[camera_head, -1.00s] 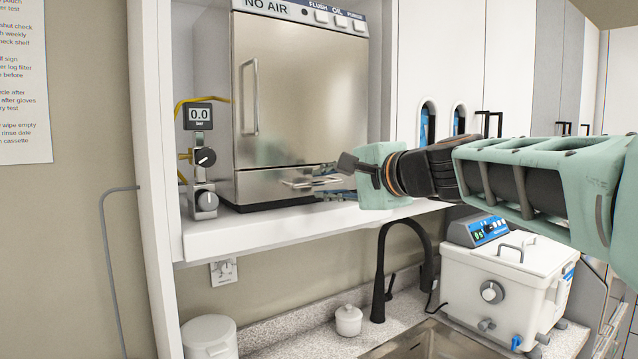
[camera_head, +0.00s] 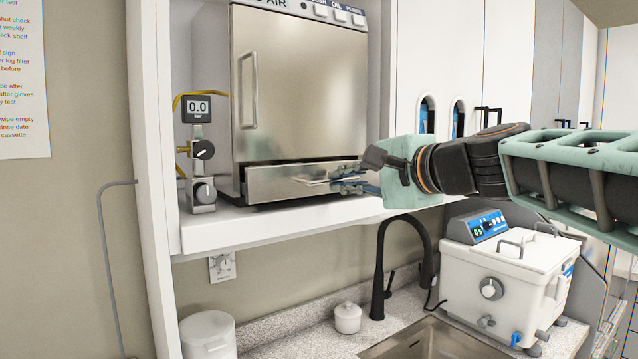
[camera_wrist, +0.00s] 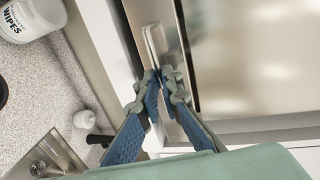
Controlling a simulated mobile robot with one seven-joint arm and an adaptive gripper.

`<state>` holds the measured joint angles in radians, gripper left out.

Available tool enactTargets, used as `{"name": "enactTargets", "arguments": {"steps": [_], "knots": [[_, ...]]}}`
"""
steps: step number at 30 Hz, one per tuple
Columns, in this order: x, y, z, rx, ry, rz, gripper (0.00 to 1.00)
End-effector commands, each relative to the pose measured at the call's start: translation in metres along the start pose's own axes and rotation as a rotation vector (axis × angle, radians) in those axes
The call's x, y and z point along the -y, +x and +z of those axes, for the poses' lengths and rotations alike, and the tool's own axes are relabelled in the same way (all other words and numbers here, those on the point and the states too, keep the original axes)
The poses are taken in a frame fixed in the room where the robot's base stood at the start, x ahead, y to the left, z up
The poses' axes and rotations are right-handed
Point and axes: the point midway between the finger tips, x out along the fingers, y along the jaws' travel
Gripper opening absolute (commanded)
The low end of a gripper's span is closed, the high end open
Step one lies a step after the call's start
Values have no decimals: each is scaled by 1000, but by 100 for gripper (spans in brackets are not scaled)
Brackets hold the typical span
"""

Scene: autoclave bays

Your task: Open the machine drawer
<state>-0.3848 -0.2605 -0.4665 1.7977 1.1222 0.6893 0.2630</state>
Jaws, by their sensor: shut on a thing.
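The steel machine (camera_head: 290,85) stands on a white shelf, its tall upper door with a vertical bar handle shut. Its low drawer (camera_head: 275,182) sits below that door and is pulled out a little, with a dark gap above its front. My gripper (camera_head: 338,184) comes from the right and is shut on the drawer's handle (camera_head: 312,181). In the wrist view the blue fingers (camera_wrist: 157,88) close around the near end of the bar handle (camera_wrist: 154,45). The fingers partly hide the handle in both views.
A gauge with knobs (camera_head: 202,150) stands left of the machine. The white shelf edge (camera_head: 270,228) runs below the drawer. Beneath are a black tap (camera_head: 381,275), a sink, a small white jar (camera_head: 347,318) and a white bath unit (camera_head: 500,275). The space before the drawer is clear.

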Motion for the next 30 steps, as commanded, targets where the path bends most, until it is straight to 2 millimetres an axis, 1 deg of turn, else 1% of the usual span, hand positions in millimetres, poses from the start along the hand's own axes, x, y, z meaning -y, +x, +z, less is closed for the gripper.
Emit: {"name": "enactTargets", "arguments": {"steps": [1, 6, 12, 15, 21, 30], "knots": [[-5, -14, -1, -3, 0, -3, 0], [-13, -52, -1, -3, 0, -2, 0], [-21, -91, 0, -1, 0, -1, 0], [-24, -105, 0, -1, -1, 1, 0], [-27, -122, 0, 1, 0, 2, 0], [-28, -126, 0, 1, 0, 3, 0]]}}
